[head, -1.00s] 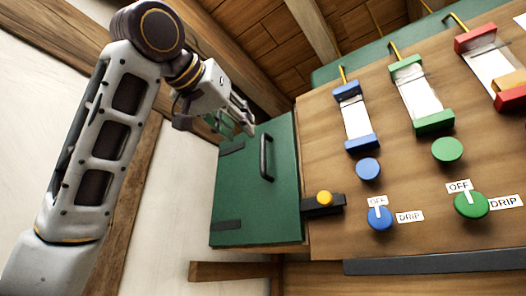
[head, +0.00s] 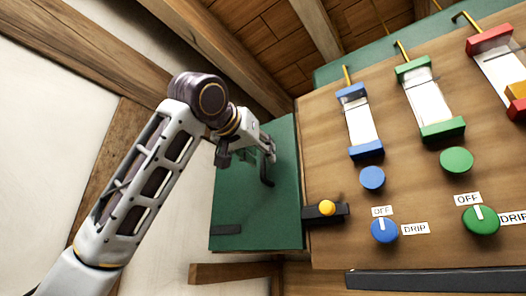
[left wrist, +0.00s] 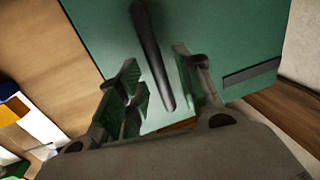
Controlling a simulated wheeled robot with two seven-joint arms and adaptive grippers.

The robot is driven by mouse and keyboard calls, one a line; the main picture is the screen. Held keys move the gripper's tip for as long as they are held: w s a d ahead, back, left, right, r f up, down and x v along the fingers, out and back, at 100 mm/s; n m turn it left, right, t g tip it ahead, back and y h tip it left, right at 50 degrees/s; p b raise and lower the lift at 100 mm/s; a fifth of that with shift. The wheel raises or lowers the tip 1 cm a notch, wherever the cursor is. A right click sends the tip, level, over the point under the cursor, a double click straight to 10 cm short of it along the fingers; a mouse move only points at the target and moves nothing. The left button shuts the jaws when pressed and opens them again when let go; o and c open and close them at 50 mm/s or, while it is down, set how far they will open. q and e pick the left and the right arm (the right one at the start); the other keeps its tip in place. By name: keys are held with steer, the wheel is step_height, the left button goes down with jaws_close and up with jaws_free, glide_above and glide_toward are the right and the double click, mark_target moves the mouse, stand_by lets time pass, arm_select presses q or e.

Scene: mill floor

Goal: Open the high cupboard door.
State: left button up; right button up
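The high cupboard door (head: 235,205) is a green panel at the left of the wooden board, and it looks shut. Its dark bar handle (head: 268,178) is partly hidden by my left gripper (head: 268,148). In the left wrist view, the handle (left wrist: 152,55) runs between the two spread fingers of the left gripper (left wrist: 157,75), with gaps visible on both sides. The green door also fills the top of that view (left wrist: 225,35). The left gripper is open. My right gripper is not in view.
Right of the door is a black latch-like piece with a yellow knob (head: 327,208). The wooden board (head: 335,170) carries blue, green and red holders and knobs with OFF and DRIP labels. A timber beam (head: 215,50) runs above, and a pale wall (head: 50,130) is at left.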

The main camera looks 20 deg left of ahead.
arm_select(q)
steer(key=shift+w+d, duration=0.2)
steer(key=shift+w, duration=0.85)
jaws_close()
